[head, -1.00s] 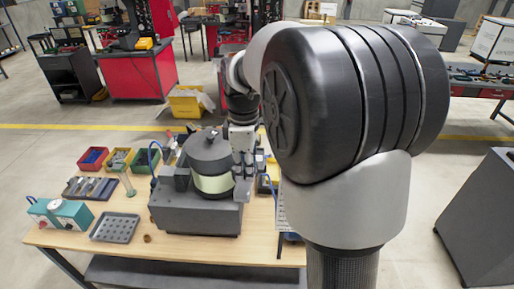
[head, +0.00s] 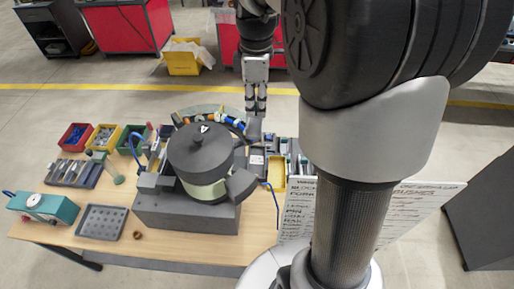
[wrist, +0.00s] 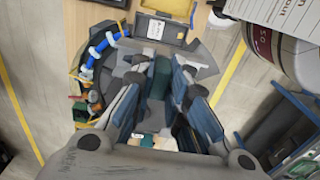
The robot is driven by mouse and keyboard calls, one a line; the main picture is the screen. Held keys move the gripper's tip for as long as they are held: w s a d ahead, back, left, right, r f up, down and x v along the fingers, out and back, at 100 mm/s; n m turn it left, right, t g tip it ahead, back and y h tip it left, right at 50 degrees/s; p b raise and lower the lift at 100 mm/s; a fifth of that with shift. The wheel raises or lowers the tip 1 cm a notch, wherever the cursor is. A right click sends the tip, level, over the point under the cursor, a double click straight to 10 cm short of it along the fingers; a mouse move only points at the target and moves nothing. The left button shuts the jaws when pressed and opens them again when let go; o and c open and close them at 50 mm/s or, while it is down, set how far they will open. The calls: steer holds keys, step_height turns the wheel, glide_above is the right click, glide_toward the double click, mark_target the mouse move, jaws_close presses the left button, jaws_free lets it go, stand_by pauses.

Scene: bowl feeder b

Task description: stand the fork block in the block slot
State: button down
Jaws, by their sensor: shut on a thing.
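My gripper (head: 256,110) points down above the back edge of the table, behind and right of the bowl feeder. It is shut on a small grey block (head: 254,128), which I take to be the fork block, just below the fingertips. In the wrist view, a dark greenish piece (wrist: 160,78) shows between the fingers (wrist: 160,108); its fork shape cannot be made out. The held block appears clear of the table. I cannot single out the block slot in these frames.
The bowl feeder (head: 195,165) fills the table's middle. At left are coloured bins (head: 103,137), a slotted grey rack (head: 73,173), a teal box (head: 42,208) and a dimpled tray (head: 101,222). A yellow bin (head: 273,171) stands right of the feeder. A lettered board (head: 415,200) is at right.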

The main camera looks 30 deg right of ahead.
step_height(320, 180, down, 18)
steer(key=shift+r+b, duration=0.2)
steer(key=shift+b, duration=0.3)
steer(key=shift+f, duration=0.15)
steer(key=c, duration=1.6)
jaws_free()
steer(key=shift+o, duration=0.2)
